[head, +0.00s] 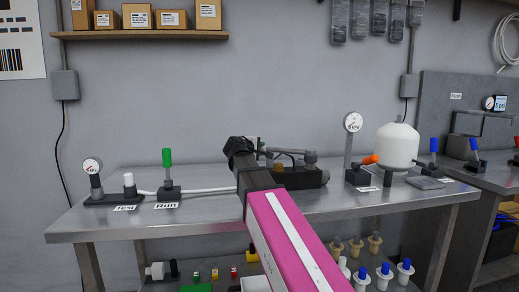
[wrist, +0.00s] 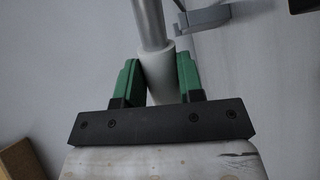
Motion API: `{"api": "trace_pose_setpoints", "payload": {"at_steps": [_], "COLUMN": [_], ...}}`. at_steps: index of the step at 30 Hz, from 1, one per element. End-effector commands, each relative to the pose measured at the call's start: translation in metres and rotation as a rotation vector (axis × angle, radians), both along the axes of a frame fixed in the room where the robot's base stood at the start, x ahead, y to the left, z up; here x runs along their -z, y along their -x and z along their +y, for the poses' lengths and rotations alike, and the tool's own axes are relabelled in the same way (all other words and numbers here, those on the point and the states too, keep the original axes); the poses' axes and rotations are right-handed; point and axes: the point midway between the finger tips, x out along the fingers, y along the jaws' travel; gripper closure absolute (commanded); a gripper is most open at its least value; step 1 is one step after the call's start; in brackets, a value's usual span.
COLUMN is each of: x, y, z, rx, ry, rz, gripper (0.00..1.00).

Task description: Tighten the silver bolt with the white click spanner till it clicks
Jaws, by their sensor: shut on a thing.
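My gripper (wrist: 160,84) has green fingers, shut on the white handle of the click spanner (wrist: 160,72). The spanner's silver shaft (wrist: 149,22) runs up out of the wrist view, so its far end is out of frame. In the head view my dark wrist is over the middle of the bench, and the fingers and spanner cannot be made out there. I cannot make out the silver bolt in either view. A dark fixture (head: 308,178) with grey fittings stands on the bench beside my wrist, partly hidden by it.
The steel bench (head: 120,222) carries a gauge (head: 92,168) and green lever (head: 167,158) at left. A second gauge (head: 352,124), an orange lever (head: 371,159) and a white vessel (head: 397,146) stand right. A grey bracket (wrist: 202,18) is near the spanner shaft.

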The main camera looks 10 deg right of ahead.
Motion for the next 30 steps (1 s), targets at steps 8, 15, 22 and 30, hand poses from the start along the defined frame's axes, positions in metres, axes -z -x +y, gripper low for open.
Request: {"api": "trace_pose_setpoints", "payload": {"at_steps": [8,15,22,30], "x": [0.005,0.011,0.016,0.021], "y": [0.000,0.000,0.000,0.000], "z": [0.000,0.000,0.000,0.000], "rx": [-0.001,-0.001,-0.001,-0.001], "ry": [0.005,0.004,0.005,0.006], "rz": [-0.001,0.000,0.000,0.000], "gripper": [1.00,1.00,1.00,1.00]}}
